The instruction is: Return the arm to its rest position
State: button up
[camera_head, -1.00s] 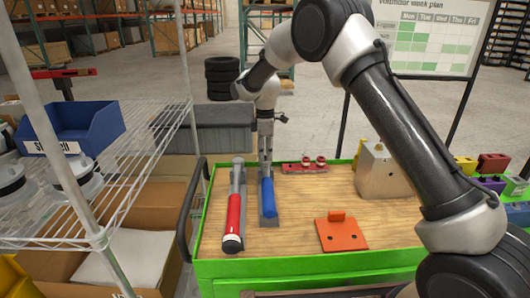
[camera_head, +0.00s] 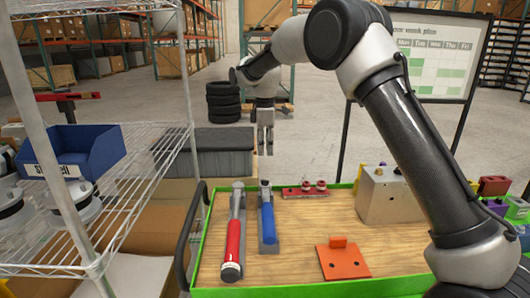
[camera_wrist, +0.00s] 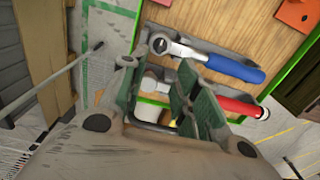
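My arm reaches across from the right. My gripper (camera_head: 265,148) hangs above and beyond the far edge of the cart, fingers pointing down. In the wrist view its two green-padded fingers (camera_wrist: 165,98) stand apart with nothing held between them. The blue-handled ratchet (camera_head: 267,216) lies in a grey holder on the wooden cart top (camera_head: 300,250), clear of the gripper. It also shows in the wrist view (camera_wrist: 232,67).
An orange plate (camera_head: 343,260), a red rail with two knobs (camera_head: 305,189) and a beige block (camera_head: 387,197) sit on the cart. A wire shelf with a blue bin (camera_head: 70,155) stands left. A whiteboard (camera_head: 435,55) and stacked tyres (camera_head: 223,102) are behind.

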jog(key=s+d+f+m, duration=0.3)
jog(key=s+f+m, duration=0.1)
jog(key=s+m, duration=0.1)
jog(key=s+d+r+m+t, duration=0.1)
jog(key=s+d+r+m, duration=0.3)
jog(key=s+d, duration=0.6)
jog(key=s+d+r+m+t, duration=0.2)
jog(key=s+d+r+m, duration=0.2)
jog(key=s+d, duration=0.5)
jog(key=s+d+r+m+t, duration=0.1)
jog(key=s+d+r+m, duration=0.4)
jog(key=s+d, duration=0.5)
jog(key=shift+s+d+r, duration=0.3)
jog(key=shift+s+r, duration=0.55)
jog(key=shift+s, duration=2.75)
